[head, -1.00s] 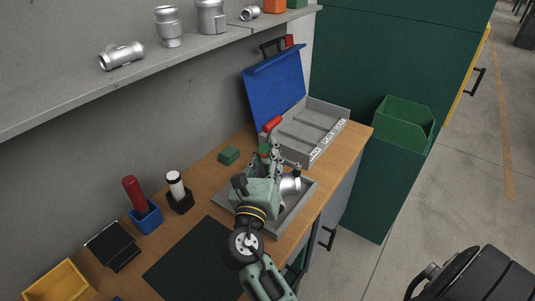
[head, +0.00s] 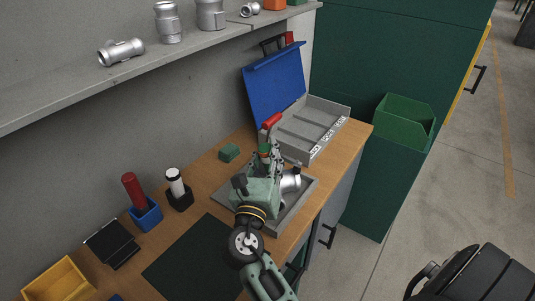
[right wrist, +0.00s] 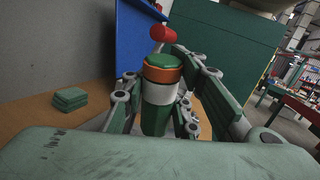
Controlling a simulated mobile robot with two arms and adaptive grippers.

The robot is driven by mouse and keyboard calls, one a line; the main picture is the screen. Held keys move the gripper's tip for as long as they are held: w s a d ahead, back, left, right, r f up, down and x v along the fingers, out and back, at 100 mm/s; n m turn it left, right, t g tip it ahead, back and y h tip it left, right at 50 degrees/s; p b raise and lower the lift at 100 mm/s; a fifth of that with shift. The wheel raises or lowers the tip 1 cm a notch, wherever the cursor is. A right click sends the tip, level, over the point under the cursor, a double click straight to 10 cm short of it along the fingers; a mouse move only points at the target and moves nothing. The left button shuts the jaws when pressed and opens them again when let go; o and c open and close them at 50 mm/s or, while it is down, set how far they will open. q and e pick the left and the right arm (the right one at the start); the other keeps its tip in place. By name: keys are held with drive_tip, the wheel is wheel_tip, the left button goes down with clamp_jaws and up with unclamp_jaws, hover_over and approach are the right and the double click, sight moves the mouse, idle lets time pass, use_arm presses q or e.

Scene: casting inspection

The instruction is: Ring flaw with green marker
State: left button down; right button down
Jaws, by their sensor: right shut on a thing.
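My right gripper (head: 266,160) is shut on a green marker (right wrist: 158,95), seen best in the right wrist view. The marker stands about upright between the fingers, with a green top, an orange band and a white and green body. In the head view its green top (head: 264,150) shows above the fingers. The gripper is over the grey tray (head: 300,204) on the bench. A silver pipe casting (head: 291,182) shows just right of the gripper, partly hidden by it. Any flaw on it is too small to tell. My left gripper is not in view.
An open grey case (head: 318,122) with a blue lid (head: 274,86) stands behind the tray, with a red-handled thing (head: 272,121) at its near side. A dark mat (head: 195,262) is clear.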

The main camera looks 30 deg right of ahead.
drive_tip(key=shift+f, duration=0.15)
idle(1.3)
wheel_tip(320, 180, up, 7)
drive_tip(key=p, duration=0.8)
drive_tip(key=shift+p, duration=0.3)
drive_tip(key=shift+s, duration=0.25)
drive_tip(key=s+a+f+n+t+y, duration=0.3)
drive_tip(key=s+a+n+t+y, duration=0.2)
drive_tip(key=s+a+n+y, duration=0.4)
drive_tip(key=s+a+y, duration=0.2)
drive_tip(key=s+y, duration=0.2)
drive_tip(key=s, duration=0.2)
drive_tip(key=shift+a+f+t+y, duration=0.2)
drive_tip(key=shift+a+t+y, duration=0.1)
drive_tip(key=shift+a+y, duration=0.1)
